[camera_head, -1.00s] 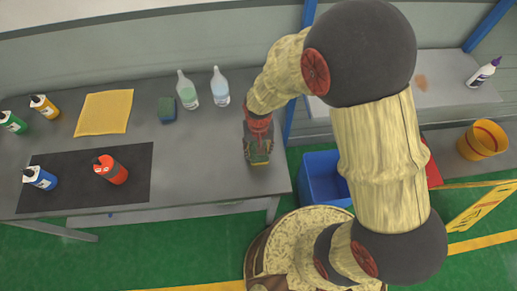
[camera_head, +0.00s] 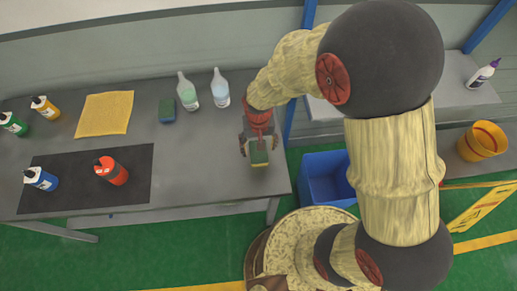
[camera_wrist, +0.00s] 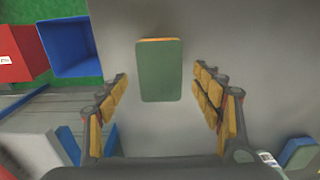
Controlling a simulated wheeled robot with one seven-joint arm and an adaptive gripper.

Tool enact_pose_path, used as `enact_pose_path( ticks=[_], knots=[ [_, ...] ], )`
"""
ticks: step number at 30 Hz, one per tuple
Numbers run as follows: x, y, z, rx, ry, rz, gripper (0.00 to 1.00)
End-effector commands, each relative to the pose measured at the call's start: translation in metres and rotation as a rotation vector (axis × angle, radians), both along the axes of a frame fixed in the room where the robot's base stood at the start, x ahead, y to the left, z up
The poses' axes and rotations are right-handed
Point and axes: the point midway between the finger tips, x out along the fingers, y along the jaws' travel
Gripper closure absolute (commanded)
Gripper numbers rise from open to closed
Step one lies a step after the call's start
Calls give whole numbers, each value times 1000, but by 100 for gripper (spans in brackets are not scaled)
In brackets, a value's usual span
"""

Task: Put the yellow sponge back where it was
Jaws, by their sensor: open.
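The yellow sponge (camera_head: 259,158) has a green top face. It lies near the right end of the grey table, close to the front edge. In the wrist view the sponge (camera_wrist: 161,72) shows its green face with a thin yellow-orange edge at the top. My gripper (camera_head: 259,147) is open above it. In the wrist view the fingers of my gripper (camera_wrist: 160,80) stand to its left and right, with a clear gap on each side. Part of the sponge is hidden by my gripper in the head view.
A blue-green sponge (camera_head: 167,110), a yellow cloth (camera_head: 104,113) and two clear bottles (camera_head: 188,91) (camera_head: 220,88) stand farther left. A red bottle (camera_head: 111,170) is on a black mat (camera_head: 75,192). A blue bin (camera_head: 325,180) is on the floor right of the table.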

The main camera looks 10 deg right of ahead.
Motion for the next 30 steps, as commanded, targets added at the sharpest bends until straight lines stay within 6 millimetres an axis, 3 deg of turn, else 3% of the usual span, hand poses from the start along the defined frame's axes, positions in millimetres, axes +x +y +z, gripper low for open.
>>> enact_pose_path(
  ticks=[3, 9, 23, 26, 30],
  knots=[
    [1, 0, 29, 1, -4, 0, 34],
    [1, 0, 65, 1, -3, 0, 34],
    [1, -4, 99, 4, -18, -1, 34],
    [-1, -17, 132, 18, -68, -1, 34],
    [-17, -48, 199, 33, -179, 4, 34]
  ],
)
